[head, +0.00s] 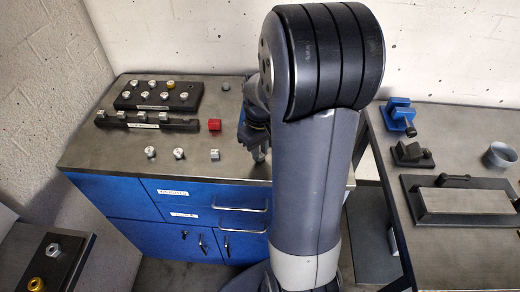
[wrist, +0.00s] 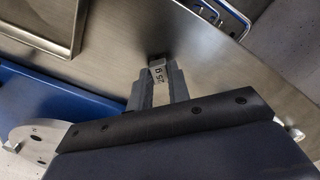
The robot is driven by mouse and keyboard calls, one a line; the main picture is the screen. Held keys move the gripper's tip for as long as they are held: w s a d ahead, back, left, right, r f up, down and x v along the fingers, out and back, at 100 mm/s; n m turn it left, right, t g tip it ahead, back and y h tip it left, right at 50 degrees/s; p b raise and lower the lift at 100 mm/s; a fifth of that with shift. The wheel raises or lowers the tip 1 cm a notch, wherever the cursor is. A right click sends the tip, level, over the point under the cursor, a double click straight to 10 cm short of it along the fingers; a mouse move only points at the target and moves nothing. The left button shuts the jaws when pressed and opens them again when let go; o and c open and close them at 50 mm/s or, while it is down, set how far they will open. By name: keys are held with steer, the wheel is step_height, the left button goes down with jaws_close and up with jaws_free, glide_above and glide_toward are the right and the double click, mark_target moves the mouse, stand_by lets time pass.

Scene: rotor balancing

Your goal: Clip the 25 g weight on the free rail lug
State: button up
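In the wrist view my gripper (wrist: 160,82) is closed around a small pale metal weight (wrist: 157,74) marked 25 g. A small dark patch shows just beyond the fingertips; I cannot tell what it is. In the head view my gripper (head: 257,150) is partly hidden behind my arm, low at the right part of the steel bench top. A dark rail (head: 180,125) with several small silver pieces along it lies on the left part of the bench. I cannot tell which lug on it is free.
A black block (head: 160,104) with silver and brass pieces stands behind the rail. Several loose silver pieces (head: 179,153) stand near the front edge. A second table (head: 450,255) at right holds a blue vise (head: 399,112) and a cup (head: 500,155).

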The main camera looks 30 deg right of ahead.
jaws_close()
steer(key=shift+r, duration=0.1)
steer(key=shift+r+p, duration=2.5)
steer(key=shift+r, duration=0.4)
steer(key=shift+f, duration=0.1)
